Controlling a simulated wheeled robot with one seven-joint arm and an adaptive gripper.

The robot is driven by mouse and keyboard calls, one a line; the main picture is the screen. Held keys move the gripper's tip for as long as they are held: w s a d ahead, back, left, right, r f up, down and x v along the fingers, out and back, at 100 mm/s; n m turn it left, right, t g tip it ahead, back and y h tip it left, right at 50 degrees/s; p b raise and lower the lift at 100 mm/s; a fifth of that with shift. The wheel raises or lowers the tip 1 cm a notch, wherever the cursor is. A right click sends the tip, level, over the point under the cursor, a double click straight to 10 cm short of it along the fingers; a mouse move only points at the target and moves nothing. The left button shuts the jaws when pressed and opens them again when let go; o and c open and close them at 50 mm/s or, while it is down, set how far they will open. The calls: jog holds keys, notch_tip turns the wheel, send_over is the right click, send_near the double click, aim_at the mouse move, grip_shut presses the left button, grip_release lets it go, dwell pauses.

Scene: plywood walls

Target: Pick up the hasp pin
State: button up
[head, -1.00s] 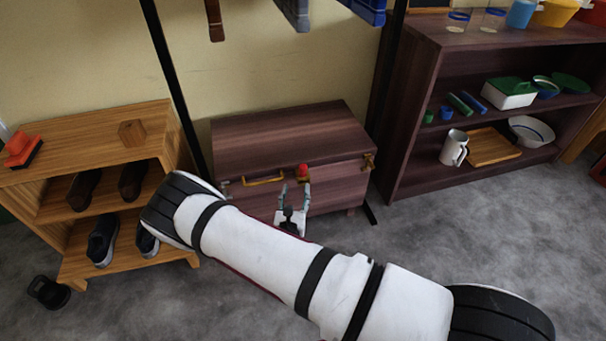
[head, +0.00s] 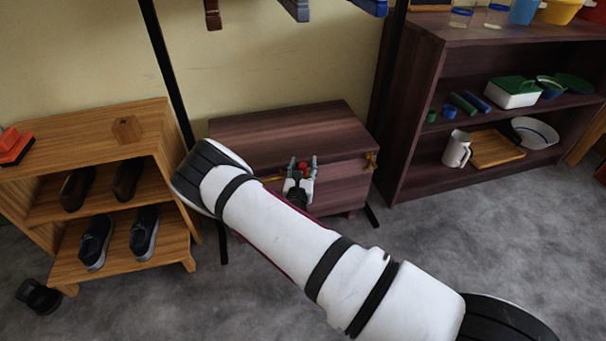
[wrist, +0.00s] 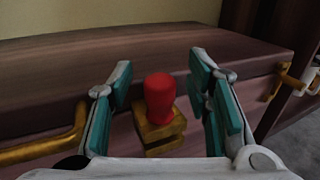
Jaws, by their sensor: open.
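The hasp pin (wrist: 160,97) has a red rounded head and stands upright in the brass hasp (wrist: 158,133) on the front of the dark wooden chest (head: 286,132). My gripper (wrist: 164,88) is open, with its teal-padded fingers on either side of the red head and gaps left on both sides. In the head view my gripper (head: 301,172) is at the chest front, and the red head (head: 303,166) shows small between the fingers. The pin's lower part is hidden in the hasp.
A yellow handle (wrist: 50,144) is left of the hasp, and a brass latch (wrist: 287,80) is to the right. A shoe rack (head: 90,150) stands left of the chest. A dark shelf (head: 412,100) with dishes stands right. Black posts flank the chest.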

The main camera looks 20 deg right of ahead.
grip_shut()
jog(key=shift+r, duration=0.1)
notch_tip(320, 180, up, 10)
jog(key=p, duration=0.4)
jog(key=shift+p, duration=0.35)
